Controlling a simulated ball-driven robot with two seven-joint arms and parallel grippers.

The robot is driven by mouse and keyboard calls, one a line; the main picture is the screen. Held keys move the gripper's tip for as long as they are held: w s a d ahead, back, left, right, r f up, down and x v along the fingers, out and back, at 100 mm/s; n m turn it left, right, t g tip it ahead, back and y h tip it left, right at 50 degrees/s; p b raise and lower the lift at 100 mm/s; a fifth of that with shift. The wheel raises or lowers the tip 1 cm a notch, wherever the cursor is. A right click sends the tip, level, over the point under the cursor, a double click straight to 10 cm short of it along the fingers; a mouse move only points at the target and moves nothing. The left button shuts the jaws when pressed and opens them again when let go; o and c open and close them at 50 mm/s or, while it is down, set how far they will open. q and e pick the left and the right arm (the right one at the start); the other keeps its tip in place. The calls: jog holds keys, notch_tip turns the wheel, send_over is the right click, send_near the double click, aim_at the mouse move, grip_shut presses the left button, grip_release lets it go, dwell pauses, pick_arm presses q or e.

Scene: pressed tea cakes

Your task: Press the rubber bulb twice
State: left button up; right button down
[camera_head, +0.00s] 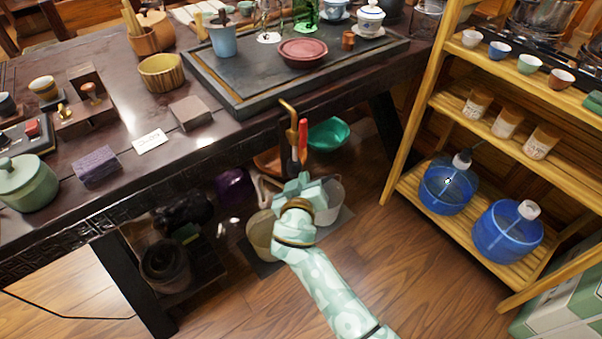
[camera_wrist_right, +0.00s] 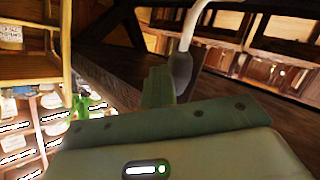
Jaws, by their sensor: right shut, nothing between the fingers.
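My right gripper (camera_head: 303,184) is under the front edge of the dark table, its arm reaching up from the bottom. In the right wrist view the pale green fingers (camera_wrist_right: 157,86) are together with nothing between them. A dark grey bulb-shaped piece (camera_wrist_right: 182,72) hangs from a pale curved tube just right of the fingertips in that view; it looks like the rubber bulb. I cannot tell whether the fingers touch it. In the head view I cannot make out the bulb; my gripper may hide it. My left gripper is not in view.
A brass hook (camera_head: 289,112) and a red-handled item (camera_head: 303,139) hang at the table edge above my gripper. Pale buckets (camera_head: 262,236) stand on the floor beside it. A wooden shelf (camera_head: 408,152) with blue water bottles (camera_head: 506,236) stands at the right. Wooden floor between is clear.

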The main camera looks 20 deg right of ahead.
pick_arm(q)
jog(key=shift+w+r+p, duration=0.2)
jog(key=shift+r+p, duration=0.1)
pick_arm(e)
jog(key=shift+s+d, duration=0.3)
jog(key=shift+s, duration=0.6)
pick_arm(q)
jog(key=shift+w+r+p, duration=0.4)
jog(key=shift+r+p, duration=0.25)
jog(key=shift+p, duration=0.15)
pick_arm(e)
jog(key=shift+s+d, duration=0.2)
jog(key=shift+s, duration=0.6)
jog(key=shift+s+d, duration=0.25)
jog(key=shift+s, duration=0.6)
jog(key=shift+s+d, duration=0.2)
jog(key=shift+s, duration=0.6)
jog(key=shift+f, duration=0.1)
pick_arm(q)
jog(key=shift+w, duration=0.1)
pick_arm(e)
jog(key=shift+d, duration=0.1)
